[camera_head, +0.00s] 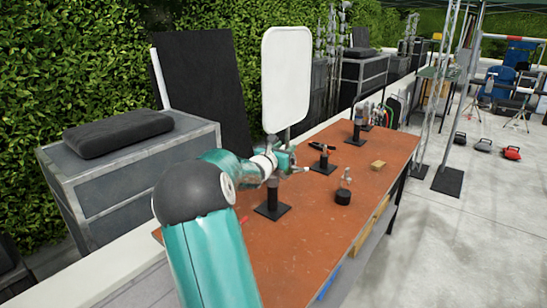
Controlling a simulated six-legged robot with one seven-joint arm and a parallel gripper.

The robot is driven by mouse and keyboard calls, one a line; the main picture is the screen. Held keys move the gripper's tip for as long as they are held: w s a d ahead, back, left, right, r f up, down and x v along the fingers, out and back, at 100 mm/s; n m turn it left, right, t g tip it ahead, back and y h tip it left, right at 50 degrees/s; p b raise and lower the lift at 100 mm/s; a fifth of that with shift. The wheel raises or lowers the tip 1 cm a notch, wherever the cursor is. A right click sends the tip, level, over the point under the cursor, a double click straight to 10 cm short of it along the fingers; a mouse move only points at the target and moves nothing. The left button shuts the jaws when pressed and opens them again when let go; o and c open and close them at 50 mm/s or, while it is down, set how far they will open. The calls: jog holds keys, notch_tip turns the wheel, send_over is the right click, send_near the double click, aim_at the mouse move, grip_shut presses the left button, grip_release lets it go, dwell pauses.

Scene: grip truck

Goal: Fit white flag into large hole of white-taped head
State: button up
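The white flag (287,80) is a large upright panel with rounded corners above the table. Its thin stem runs down to my gripper (287,158), which seems shut around it, though the fingers are small and partly hidden. White tape cannot be made out clearly on any head.
The brown table (300,245) also carries a black round piece (343,197) with a metal part on top and a small tan block (378,165). A grey case (130,180) with a black cushion is at left. The table's front right area is clear.

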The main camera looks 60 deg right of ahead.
jog(key=a, duration=1.1)
jog(key=shift+a, duration=0.35)
jog(key=shift+r, duration=0.1)
jog(key=s+a+f+m+t+y, duration=0.1)
jog(key=a+m+y, duration=0.8)
jog(key=a, duration=1.8)
jog(key=s+a+f+m+t+y, duration=0.2)
jog(key=a+m+y, duration=0.7)
jog(key=a, duration=1.8)
jog(key=s+t, duration=0.2)
jog(key=s, duration=0.1)
jog(key=shift+a+f+t, duration=0.15)
jog(key=shift+a+t, duration=0.15)
jog(key=shift+s, duration=0.2)
